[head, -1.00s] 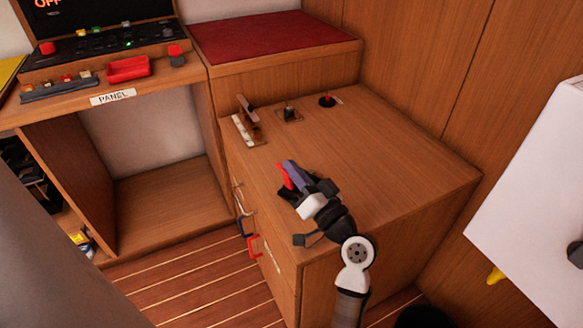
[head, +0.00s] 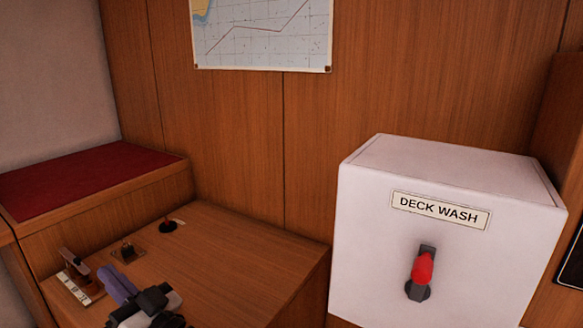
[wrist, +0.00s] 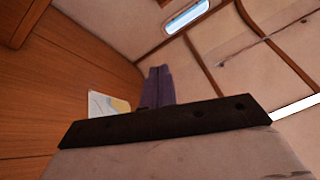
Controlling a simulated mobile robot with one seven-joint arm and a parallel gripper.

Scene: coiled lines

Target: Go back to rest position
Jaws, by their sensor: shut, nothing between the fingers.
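My gripper (head: 117,280) shows at the lower left of the head view, in front of the wooden cabinet top (head: 225,262). Its two purple fingers are together and hold nothing. In the wrist view the shut fingers (wrist: 157,82) point up toward the cabin wall and ceiling, with nothing between them. Most of my arm is cut off by the bottom edge of the head view.
A white DECK WASH box (head: 385,240) with a red-handled switch (head: 422,270) stands at the right. Small controls (head: 127,252) sit on the cabinet top. A red-topped ledge (head: 80,182) is at the left and a chart (head: 262,45) hangs on the wall.

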